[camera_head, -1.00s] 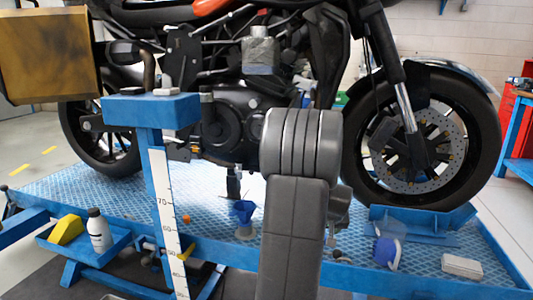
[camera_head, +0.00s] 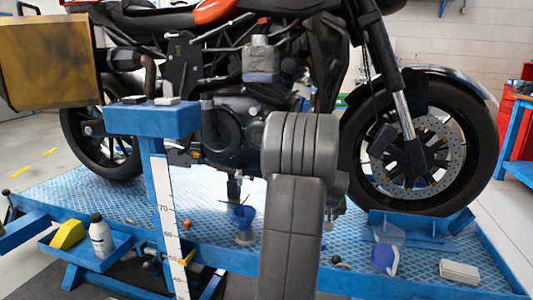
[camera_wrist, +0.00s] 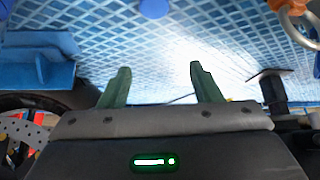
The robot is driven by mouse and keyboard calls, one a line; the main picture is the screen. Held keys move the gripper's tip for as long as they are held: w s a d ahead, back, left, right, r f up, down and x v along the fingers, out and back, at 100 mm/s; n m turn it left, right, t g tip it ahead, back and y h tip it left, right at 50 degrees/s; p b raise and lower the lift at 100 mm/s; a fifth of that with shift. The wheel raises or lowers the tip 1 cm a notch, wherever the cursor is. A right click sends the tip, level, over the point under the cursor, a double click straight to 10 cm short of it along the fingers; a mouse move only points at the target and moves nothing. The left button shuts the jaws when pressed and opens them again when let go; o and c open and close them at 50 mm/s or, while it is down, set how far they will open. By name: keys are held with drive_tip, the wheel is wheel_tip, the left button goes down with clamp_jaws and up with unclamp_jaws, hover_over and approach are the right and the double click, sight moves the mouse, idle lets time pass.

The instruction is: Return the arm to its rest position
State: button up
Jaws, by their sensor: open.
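My arm stands in the middle of the head view, in front of the motorcycle (camera_head: 232,135). In the head view my gripper is hidden behind the arm links. In the wrist view my gripper (camera_wrist: 160,85) shows two green fingers, spread apart with nothing between them. Beyond the fingers lies the blue diamond-patterned platform (camera_wrist: 130,45).
The motorcycle's front wheel (camera_head: 425,155) is right of my arm. A blue stand (camera_head: 152,120) with a white scale is on the left. A blue funnel (camera_head: 244,225), a blue-and-white object (camera_head: 387,250) and a white box (camera_head: 459,272) stand on the platform.

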drive_tip(key=s+a+r+n+p, duration=0.1)
drive_tip(key=a+r+p, duration=0.5)
drive_tip(key=r+p, duration=0.4)
drive_tip(key=s+a+r+n+y+p, duration=0.1)
drive_tip(key=s+a+r+p, duration=0.1)
drive_tip(key=a+r+p, duration=0.4)
drive_tip(key=s+a+r+n+y+p, duration=0.1)
drive_tip(key=a+r+p, duration=0.5)
drive_tip(key=r+p, duration=0.7)
drive_tip(key=shift+s+r+n+p, duration=0.4)
drive_tip(key=shift+n+p, duration=0.1)
drive_tip(key=shift+p, duration=2.15)
drive_tip(key=shift+f, duration=0.1)
